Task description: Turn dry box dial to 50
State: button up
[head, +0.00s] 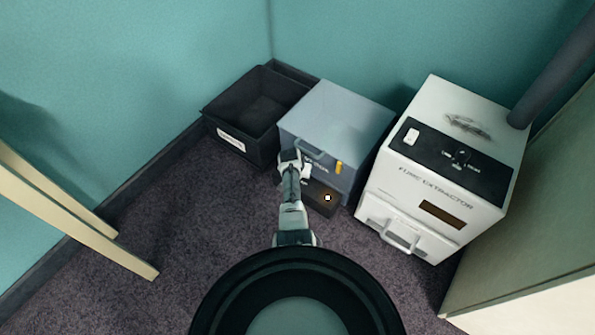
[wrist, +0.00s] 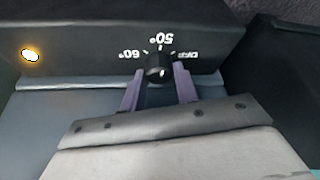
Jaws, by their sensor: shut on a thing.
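The dry box (head: 345,108) is a blue-grey box on the floor with a dark control panel (head: 322,198) low on its front. In the wrist view, the black dial (wrist: 157,62) sits on this panel (wrist: 85,62), under upside-down labels: 60° at left, 50° above and a less clear one at right. My gripper (wrist: 159,78) has its two purple fingers on either side of the dial, shut on it. A white mark shows on the dial, but its exact setting is hard to read. In the head view my arm hides the dial and fingertips.
A lit indicator (wrist: 31,55) shows at the panel's left in the wrist view. A black open bin (head: 228,138) stands left of the dry box. A white fume extractor (head: 440,205) stands close on the right. Wooden legs (head: 75,225) are at left; carpet in front is clear.

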jog(key=shift+n, duration=0.5)
jog(key=o, duration=1)
jog(key=shift+c, duration=0.2)
jog(key=p+v, duration=1.4)
jog(key=p, duration=0.2)
jog(key=shift+d, duration=0.25)
jog(key=shift+f, duration=0.15)
